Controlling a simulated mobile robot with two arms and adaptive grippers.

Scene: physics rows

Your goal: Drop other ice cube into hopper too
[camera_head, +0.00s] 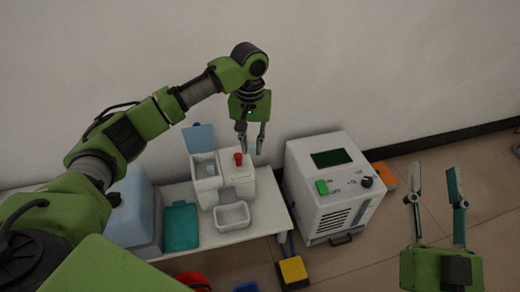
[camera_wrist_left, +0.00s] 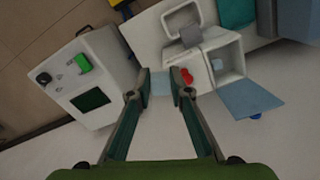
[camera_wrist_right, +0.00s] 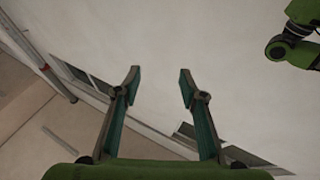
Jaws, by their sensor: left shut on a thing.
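My left gripper (camera_head: 252,143) is shut on a pale blue ice cube (camera_wrist_left: 160,83), which shows between its fingertips in the left wrist view. It holds the cube in the air above and to the right of the white machine. The hopper (camera_head: 205,184) is the open square box on the machine's left side, with its blue lid (camera_head: 199,138) raised. A small bluish piece, apparently the other ice cube (camera_wrist_left: 217,64), lies inside the hopper. My right gripper (camera_head: 435,184) is open and empty at the right, away from the table.
The machine (camera_head: 241,183) has a red knob (camera_head: 238,159) on top and a white bin (camera_head: 232,216) in front. A teal box (camera_head: 180,227) and a blue-grey cooler (camera_head: 132,212) stand left on the white table (camera_head: 256,224). A white control unit (camera_head: 330,188) stands right.

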